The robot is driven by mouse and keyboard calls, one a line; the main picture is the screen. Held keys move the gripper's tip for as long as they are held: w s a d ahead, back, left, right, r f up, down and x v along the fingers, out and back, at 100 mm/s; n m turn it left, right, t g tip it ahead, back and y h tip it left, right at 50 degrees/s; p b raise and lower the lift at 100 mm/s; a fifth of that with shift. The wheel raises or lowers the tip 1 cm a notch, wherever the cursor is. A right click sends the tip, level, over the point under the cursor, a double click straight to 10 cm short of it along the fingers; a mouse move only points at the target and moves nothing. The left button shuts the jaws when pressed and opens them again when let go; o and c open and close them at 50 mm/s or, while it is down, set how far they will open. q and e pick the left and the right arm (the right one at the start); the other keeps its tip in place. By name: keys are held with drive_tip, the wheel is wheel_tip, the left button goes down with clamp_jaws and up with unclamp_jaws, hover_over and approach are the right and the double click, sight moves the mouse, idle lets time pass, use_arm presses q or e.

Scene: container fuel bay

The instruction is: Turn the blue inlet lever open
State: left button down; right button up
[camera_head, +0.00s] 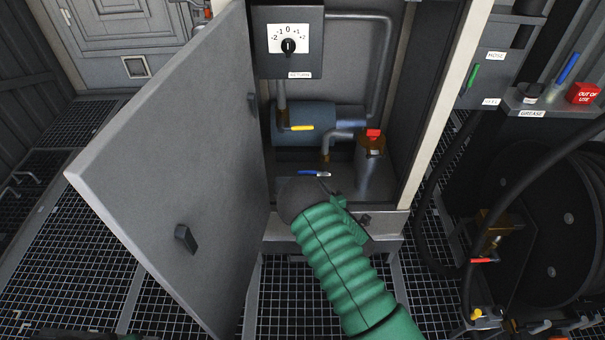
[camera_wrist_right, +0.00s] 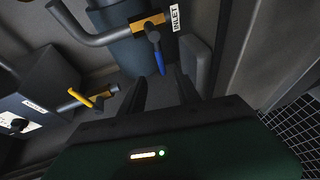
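The blue inlet lever (camera_head: 308,173) is low in the open cabinet, just beyond the dark end of my green right arm. In the right wrist view the blue lever (camera_wrist_right: 158,56) hangs from a brass valve (camera_wrist_right: 147,26) beside a label reading INLET (camera_wrist_right: 175,18). My right gripper (camera_wrist_right: 160,82) is open, its two dark fingers apart and pointing at the lever. The lever's tip lies between the fingertips in the picture; I see no grip on it, and cannot tell the depth gap. In the head view the fingers are mostly hidden behind my arm.
The grey cabinet door (camera_head: 180,170) stands open on the left. A yellow lever (camera_head: 302,128) sits by a blue tank (camera_head: 312,118), below a dial box (camera_head: 288,45). A red-capped bottle (camera_head: 370,165) stands close right of the lever. A hose reel is at far right.

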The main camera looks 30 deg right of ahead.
drive_tip(key=b+x, duration=0.2)
drive_tip(key=x, duration=0.4)
drive_tip(key=b+x, duration=0.3)
drive_tip(key=x, duration=0.4)
drive_tip(key=shift+w+a+f, duration=0.1)
drive_tip(key=shift+w+f, duration=0.1)
drive_tip(key=shift+f, duration=0.1)
drive_tip(key=shift+w+b, duration=0.3)
drive_tip(key=shift+r, duration=0.1)
drive_tip(key=shift+c, duration=0.2)
drive_tip(key=shift+c, duration=1.2)
clamp_jaws()
